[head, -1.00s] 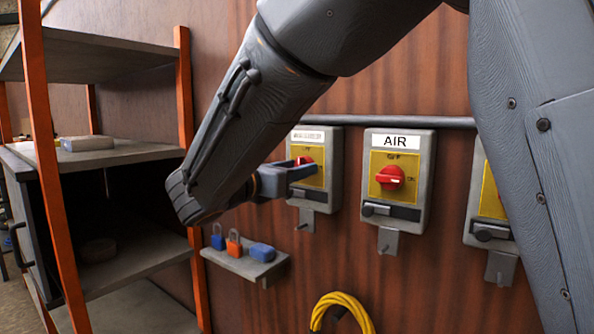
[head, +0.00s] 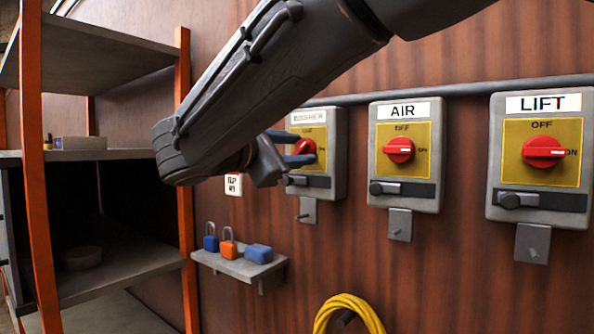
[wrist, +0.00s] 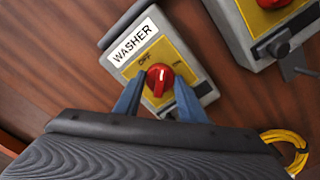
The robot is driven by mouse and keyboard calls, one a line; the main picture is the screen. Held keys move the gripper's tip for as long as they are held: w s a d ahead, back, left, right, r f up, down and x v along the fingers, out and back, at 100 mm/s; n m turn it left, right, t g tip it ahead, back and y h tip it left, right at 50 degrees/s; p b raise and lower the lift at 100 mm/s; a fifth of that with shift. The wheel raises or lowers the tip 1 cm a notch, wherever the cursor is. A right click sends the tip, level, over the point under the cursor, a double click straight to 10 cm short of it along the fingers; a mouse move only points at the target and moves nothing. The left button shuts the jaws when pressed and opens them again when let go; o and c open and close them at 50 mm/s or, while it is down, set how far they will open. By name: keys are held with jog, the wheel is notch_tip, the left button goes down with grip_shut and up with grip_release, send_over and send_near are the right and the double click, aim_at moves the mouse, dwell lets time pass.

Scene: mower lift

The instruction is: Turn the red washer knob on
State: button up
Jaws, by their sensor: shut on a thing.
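The red washer knob (wrist: 159,80) sits on a yellow plate on the grey WASHER switch box (wrist: 143,39), with OFF printed above it. My gripper (wrist: 158,93) has one blue-grey finger on each side of the knob and is shut on it. In the head view the washer knob (head: 304,146) shows between the fingers of my gripper (head: 304,148), partly covered. The WASHER box (head: 331,150) hangs leftmost of three switch boxes.
The AIR box (head: 402,196) and LIFT box (head: 494,150) hang to the right, each with a red knob. A small shelf (head: 232,267) with padlocks and a blue block is below. An orange-post rack (head: 185,120) stands left. A yellow hose (head: 345,304) hangs low.

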jog(key=m+b, duration=0.1)
jog(key=b, duration=0.1)
jog(key=m+b, duration=0.3)
jog(key=b, duration=0.1)
jog(key=shift+f+m, duration=0.25)
jog(key=shift+m, duration=0.05)
jog(key=m+b, duration=0.3)
jog(key=b, duration=0.2)
jog(key=shift+r+m, duration=0.15)
jog(key=shift+m, duration=0.25)
jog(key=o, duration=1)
jog(key=shift+r, duration=0.1)
jog(key=shift+o, duration=0.2)
jog(key=shift+s+a, duration=0.1)
jog(key=v, duration=0.7)
jog(key=shift+s+a, duration=0.2)
jog(key=shift+s, duration=0.15)
jog(key=shift+d, duration=0.1)
